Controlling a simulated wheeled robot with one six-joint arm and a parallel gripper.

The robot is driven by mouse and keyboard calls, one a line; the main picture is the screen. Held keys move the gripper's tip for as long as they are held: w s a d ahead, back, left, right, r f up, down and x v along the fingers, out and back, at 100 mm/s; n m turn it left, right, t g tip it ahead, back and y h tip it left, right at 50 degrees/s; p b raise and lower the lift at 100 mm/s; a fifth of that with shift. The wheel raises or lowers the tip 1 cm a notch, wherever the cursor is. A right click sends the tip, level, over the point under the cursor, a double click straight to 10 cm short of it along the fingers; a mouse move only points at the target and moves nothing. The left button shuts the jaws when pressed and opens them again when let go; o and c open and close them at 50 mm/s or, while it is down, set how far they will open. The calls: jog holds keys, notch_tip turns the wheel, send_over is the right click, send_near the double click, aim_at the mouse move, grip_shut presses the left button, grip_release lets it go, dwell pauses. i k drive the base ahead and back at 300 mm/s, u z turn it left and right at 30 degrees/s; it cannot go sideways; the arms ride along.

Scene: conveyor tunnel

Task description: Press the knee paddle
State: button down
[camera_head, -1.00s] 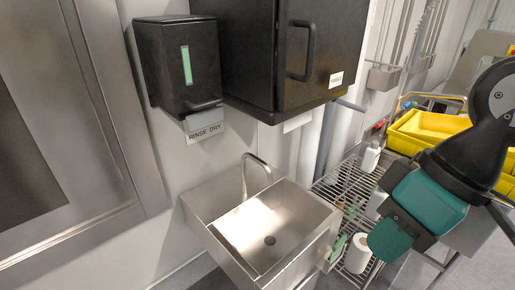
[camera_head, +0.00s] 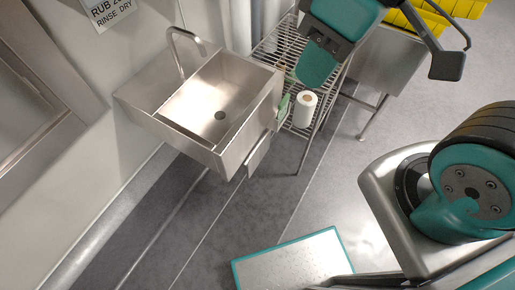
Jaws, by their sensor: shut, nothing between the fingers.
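The knee paddle (camera_head: 258,156) looks like a small metal plate hanging below the front right edge of the steel sink (camera_head: 205,138). It stands apart from my gripper. My gripper (camera_head: 316,68), with a teal end below a dark bracket, is at the top centre of the picture, up and to the right of the paddle. It appears shut, with nothing seen in it. It covers part of the wire rack behind it. The paddle's mounting under the sink is mostly hidden.
A wire rack (camera_head: 276,45) stands right of the sink, with a white paper roll (camera_head: 305,108) on it. A green item (camera_head: 283,108) is by the sink's right side. Yellow crates (camera_head: 430,18) are at the top right. Grey floor before the sink is clear.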

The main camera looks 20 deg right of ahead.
aim_at(259, 152)
jog(key=u, duration=1.65)
jog(key=k, duration=1.25)
jog(key=z, duration=1.6)
jog(key=i, duration=0.5)
jog(key=u, duration=0.05)
